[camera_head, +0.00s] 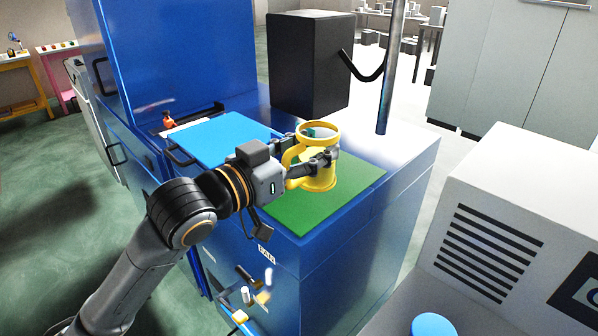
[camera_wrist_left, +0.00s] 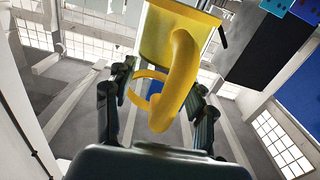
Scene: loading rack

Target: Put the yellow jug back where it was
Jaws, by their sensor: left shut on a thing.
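The yellow jug (camera_head: 318,179) is over the green mat (camera_head: 338,206) on top of the blue cabinet in the head view. My left gripper (camera_head: 311,150) is shut on the jug, with its fingers on either side. In the left wrist view the jug's body (camera_wrist_left: 172,32) and curved handle (camera_wrist_left: 180,82) show between the fingers of my left gripper (camera_wrist_left: 160,92). The jug looks upright in the head view. I cannot tell whether its base touches the mat. My right gripper is not in view.
A blue mat (camera_head: 213,137) lies left of the green one. A black box (camera_head: 310,65) and a metal pole (camera_head: 391,70) stand behind. The blue cabinet (camera_head: 330,275) has a front edge below the mat. A white vented machine (camera_head: 500,240) stands at the right.

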